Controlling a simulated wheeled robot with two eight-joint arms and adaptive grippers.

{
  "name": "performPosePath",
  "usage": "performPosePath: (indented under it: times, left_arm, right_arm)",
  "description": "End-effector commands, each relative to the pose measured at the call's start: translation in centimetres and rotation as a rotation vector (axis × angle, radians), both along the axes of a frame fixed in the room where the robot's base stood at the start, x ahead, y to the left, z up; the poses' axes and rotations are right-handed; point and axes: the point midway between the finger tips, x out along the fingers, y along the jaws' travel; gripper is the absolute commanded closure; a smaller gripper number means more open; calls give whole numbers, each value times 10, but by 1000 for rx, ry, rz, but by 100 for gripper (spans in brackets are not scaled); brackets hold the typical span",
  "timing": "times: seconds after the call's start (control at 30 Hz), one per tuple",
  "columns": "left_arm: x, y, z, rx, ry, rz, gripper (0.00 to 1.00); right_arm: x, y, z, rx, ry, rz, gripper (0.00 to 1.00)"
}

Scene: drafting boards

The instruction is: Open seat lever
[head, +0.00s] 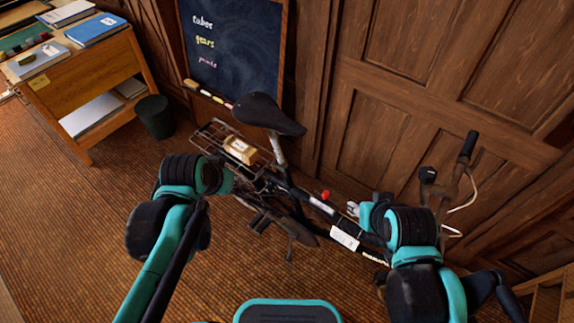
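A dark bicycle (318,205) stands by the wooden wall, its black saddle (268,113) on a silver seat post (278,150). I cannot clearly make out the seat lever near the foot of the post. A small red part (325,195) sits on the frame tube further right; I cannot tell what it is. My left gripper (250,182) is beside the rear rack, below and left of the seat post, and blends into the dark bike parts. My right gripper (352,209) is by the frame tube, small and partly hidden by its wrist. Neither gripper's opening can be read.
The handlebar (466,150) rises at the right. A chalkboard (235,50) is behind the saddle. A desk (90,80) with books and a dark bin (154,116) stand at the left. The carpet at lower left is clear.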

Motion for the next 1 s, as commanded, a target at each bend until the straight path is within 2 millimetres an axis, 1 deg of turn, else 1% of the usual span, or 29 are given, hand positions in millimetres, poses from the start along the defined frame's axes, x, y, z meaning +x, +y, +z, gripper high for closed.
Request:
performPosePath:
  times: [0.03,0.1,0.17,0.2,0.27,0.3,0.37,0.4,0.5,0.6,0.73,0.83,1.0]
  left_arm:
    - [21,-7,6,10,20,-50,100]
    - [45,-17,5,24,44,-124,100]
    - [66,-26,2,34,65,-189,100]
    - [80,-32,-3,39,78,-232,100]
    - [100,-42,-11,48,97,-298,100]
    - [113,-48,-18,53,109,-343,100]
    - [132,-58,-31,59,125,-410,100]
    - [143,-65,-41,62,135,-454,100]
    - [167,-81,-68,68,155,-561,100]
    - [184,-94,-95,72,170,-650,100]
    - [196,-105,-121,73,180,-728,100]
    - [199,-110,-133,73,184,-761,100]
    - [201,-112,-138,73,185,-777,100]
  right_arm:
    - [0,0,8,0,0,0,60]
    - [0,0,13,0,0,0,60]
    - [0,0,18,0,0,0,60]
    - [0,0,21,0,0,0,60]
    - [0,0,25,0,0,0,60]
    - [0,0,28,0,0,0,60]
    - [0,0,33,0,0,0,60]
    - [0,0,36,0,0,0,60]
    - [0,0,42,0,0,0,60]
    - [0,0,47,0,0,0,60]
    - [0,0,51,0,0,0,60]
    - [0,0,52,0,0,0,60]
    - [0,0,52,0,0,0,60]
